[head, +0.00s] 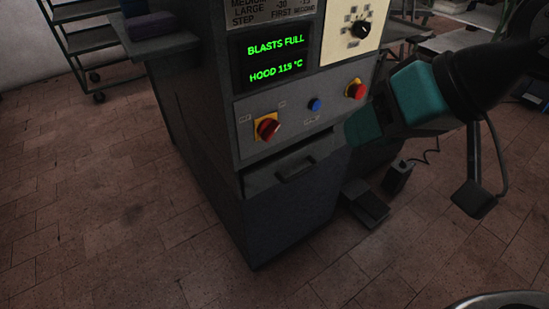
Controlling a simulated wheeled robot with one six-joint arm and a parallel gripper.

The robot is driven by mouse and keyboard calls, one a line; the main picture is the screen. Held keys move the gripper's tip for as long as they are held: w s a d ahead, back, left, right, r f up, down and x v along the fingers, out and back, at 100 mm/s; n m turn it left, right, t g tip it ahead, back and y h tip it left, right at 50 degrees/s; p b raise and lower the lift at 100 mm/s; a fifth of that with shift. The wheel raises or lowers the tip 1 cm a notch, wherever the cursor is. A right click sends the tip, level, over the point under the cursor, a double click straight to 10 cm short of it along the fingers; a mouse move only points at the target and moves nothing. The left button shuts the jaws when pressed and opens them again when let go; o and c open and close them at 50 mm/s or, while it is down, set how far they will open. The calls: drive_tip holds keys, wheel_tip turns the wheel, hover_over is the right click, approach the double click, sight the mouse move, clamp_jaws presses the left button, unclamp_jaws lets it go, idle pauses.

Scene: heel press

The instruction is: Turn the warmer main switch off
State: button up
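A red rotary switch (267,128) on a yellow plate sits low on the left of the front panel of a dark grey machine (290,215). It looks like the main switch. Small labels stand to its left and upper right, too small to read surely. I cannot tell which position its knob is in. The green display (274,58) above is lit and reads "BLASTS FULL" and "HOOD 119 °C". My gripper (358,128), with teal parts, reaches in from the right, in front of the panel's right side, apart from the switch. Its finger opening is not clear.
A blue button (314,105) and a red button on yellow (355,90) share the panel. A black dial (362,29) is above. A drawer handle (295,171) protrudes below. A pedal (365,205) lies on the floor.

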drive_tip(key=w+a+f+m+t+y+b, duration=0.25)
drive_tip(key=w+f+t+b, duration=0.2)
drive_tip(key=f+b, duration=0.7)
drive_tip(key=m+t+y+b, duration=0.1)
drive_tip(key=m+t+b, duration=0.4)
drive_tip(key=b, duration=1.3)
approach(275, 131)
drive_tip(key=shift+n+t, duration=0.55)
drive_tip(key=shift+n, duration=0.1)
drive_tip(key=p+x, duration=0.8)
drive_tip(key=p, duration=1.2)
drive_tip(key=shift+a+f+p, duration=0.15)
drive_tip(key=shift+a+p, duration=0.15)
drive_tip(key=shift+p, duration=0.1)
drive_tip(key=shift+w+a+f+p, duration=0.3)
drive_tip(key=shift+w+a+p, duration=0.2)
drive_tip(key=shift+w+p, duration=0.25)
drive_tip(key=shift+c, duration=0.2)
clamp_jaws()
